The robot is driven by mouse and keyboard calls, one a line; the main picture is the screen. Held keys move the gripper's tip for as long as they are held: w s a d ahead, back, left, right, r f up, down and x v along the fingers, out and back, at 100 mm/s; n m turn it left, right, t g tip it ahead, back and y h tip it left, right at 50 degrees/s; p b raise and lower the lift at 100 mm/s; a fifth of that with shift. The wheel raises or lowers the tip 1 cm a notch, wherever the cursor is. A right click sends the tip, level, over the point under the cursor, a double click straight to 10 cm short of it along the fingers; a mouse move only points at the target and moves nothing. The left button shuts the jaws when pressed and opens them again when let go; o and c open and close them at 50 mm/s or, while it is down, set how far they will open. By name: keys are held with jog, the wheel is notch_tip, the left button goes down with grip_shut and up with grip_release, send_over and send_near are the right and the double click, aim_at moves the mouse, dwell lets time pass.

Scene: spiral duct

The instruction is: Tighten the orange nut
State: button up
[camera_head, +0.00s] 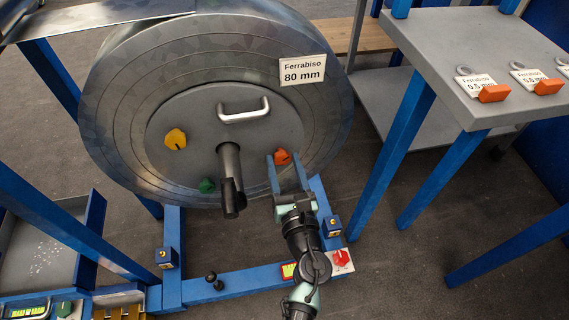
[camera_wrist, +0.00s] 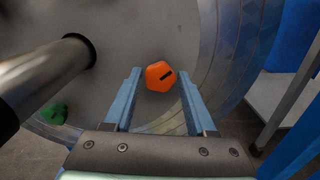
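In the wrist view the orange nut (camera_wrist: 160,76) has rounded corners and a dark slot, and lies between and just beyond the two blue fingers. My gripper (camera_head: 288,160) is open, with a finger to either side of the nut's line. No contact between fingers and nut is visible. A yellow nut (camera_head: 175,139) and a green nut (camera_head: 206,186) sit on the same disc; the green nut (camera_wrist: 54,114) also shows in the wrist view.
Blue frame bars (camera_head: 245,282) run below. A grey table (camera_head: 470,50) with orange pieces stands at the right.

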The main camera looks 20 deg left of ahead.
grip_shut()
jog(key=shift+m, duration=0.3)
jog(key=m+p, duration=0.2)
jog(key=m, duration=0.1)
jog(key=shift+r+p, duration=0.15)
jog(key=shift+p, duration=0.15)
jog(key=m+p, duration=0.2)
jog(key=m, duration=0.3)
jog(key=m+p, duration=0.3)
jog(key=m, duration=0.4)
jog(key=shift+d, duration=0.1)
jog(key=m+p, duration=0.2)
jog(key=m, duration=0.2)
jog(key=shift+m, duration=0.3)
jog(key=shift+f+m+p, duration=0.25)
jog(key=shift+m+p, duration=0.25)
jog(key=shift+m, duration=1)
